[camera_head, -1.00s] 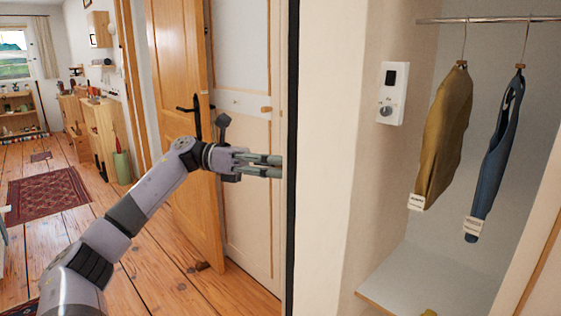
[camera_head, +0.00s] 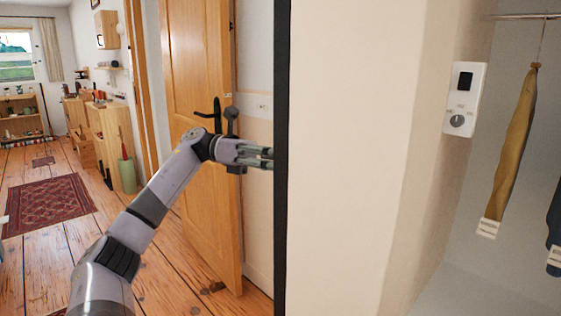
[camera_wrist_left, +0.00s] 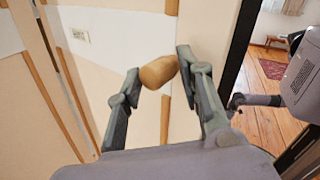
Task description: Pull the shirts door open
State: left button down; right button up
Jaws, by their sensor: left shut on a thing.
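The shirts door stands open, seen from its cream inner face (camera_head: 335,150) in the head view, with a black edge (camera_head: 282,150). Its front shows in the wrist view (camera_wrist_left: 205,25), with a round wooden knob (camera_wrist_left: 158,72). My left gripper (camera_head: 272,158) reaches to the front side of the door, its fingertips partly hidden behind the black edge. In the wrist view its fingers (camera_wrist_left: 155,82) are on either side of the knob, shut on it. A mustard shirt (camera_head: 512,140) and part of a blue garment (camera_head: 554,225) hang inside the wardrobe. My right gripper is out of view.
A white control box (camera_head: 464,98) is on the wardrobe's side wall, below the hanging rail (camera_head: 525,16). A wooden room door (camera_head: 195,70) with a black handle stands behind my left arm. Open plank floor and a red rug (camera_head: 48,202) lie at the left.

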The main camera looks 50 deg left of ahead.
pick_arm(q)
jog(key=shift+w+a+r+t, duration=0.2)
jog(key=shift+w+a+t, duration=0.1)
jog(key=shift+a, duration=0.05)
jog(key=c, duration=1.5)
grip_release()
jog(key=shift+o, duration=0.5)
jog(key=shift+w+d, duration=0.2)
jog(key=shift+w, duration=0.15)
jog(key=shift+s, duration=0.1)
